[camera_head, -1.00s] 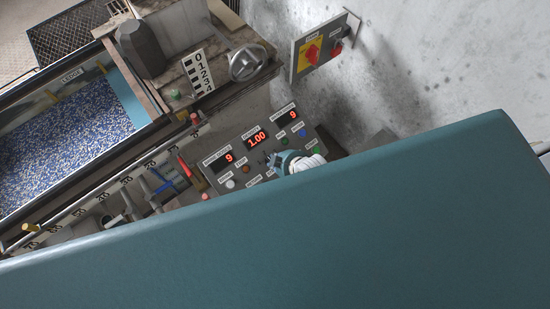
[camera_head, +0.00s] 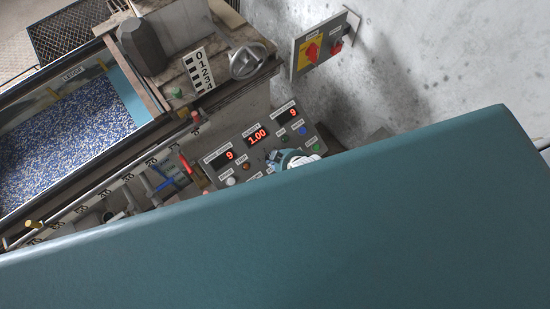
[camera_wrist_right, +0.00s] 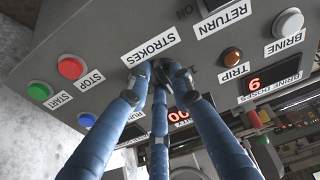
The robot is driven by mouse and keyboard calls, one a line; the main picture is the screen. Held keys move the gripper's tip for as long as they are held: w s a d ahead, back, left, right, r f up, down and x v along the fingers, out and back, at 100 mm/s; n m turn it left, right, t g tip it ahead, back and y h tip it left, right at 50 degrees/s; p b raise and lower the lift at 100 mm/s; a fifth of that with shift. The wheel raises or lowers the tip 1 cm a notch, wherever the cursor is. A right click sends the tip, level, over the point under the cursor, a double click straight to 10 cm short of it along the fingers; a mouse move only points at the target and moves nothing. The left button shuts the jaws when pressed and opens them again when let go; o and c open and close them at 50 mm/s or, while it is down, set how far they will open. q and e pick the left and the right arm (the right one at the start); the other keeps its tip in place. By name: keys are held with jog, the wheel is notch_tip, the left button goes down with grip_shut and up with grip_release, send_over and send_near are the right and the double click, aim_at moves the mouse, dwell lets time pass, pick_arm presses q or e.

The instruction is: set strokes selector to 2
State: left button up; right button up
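The grey control panel (camera_head: 272,132) shows in the head view with red displays reading 9, 1.00 and 9. The STROKES label (camera_wrist_right: 150,47) shows upside down in the right wrist view. My right gripper (camera_wrist_right: 158,72) has three blue fingers whose tips are gathered close together at the spot beside this label. The selector itself is mostly hidden among the fingertips, so its setting cannot be read. I cannot tell whether the fingers press on it. In the head view the right gripper (camera_head: 274,160) is small at the panel's lower part. My left gripper is not in view.
Red STOP (camera_wrist_right: 71,67) and green START (camera_wrist_right: 40,91) buttons, an orange TRIP light (camera_wrist_right: 232,55) and a white BRINE button (camera_wrist_right: 288,23) are near the fingers. A yellow-red switch box (camera_head: 320,46) is on the wall. A handwheel (camera_head: 247,62) stands beyond the panel.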

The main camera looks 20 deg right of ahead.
jog(key=shift+o, duration=0.7)
jog(key=v, duration=1.2)
jog(key=shift+w, duration=0.1)
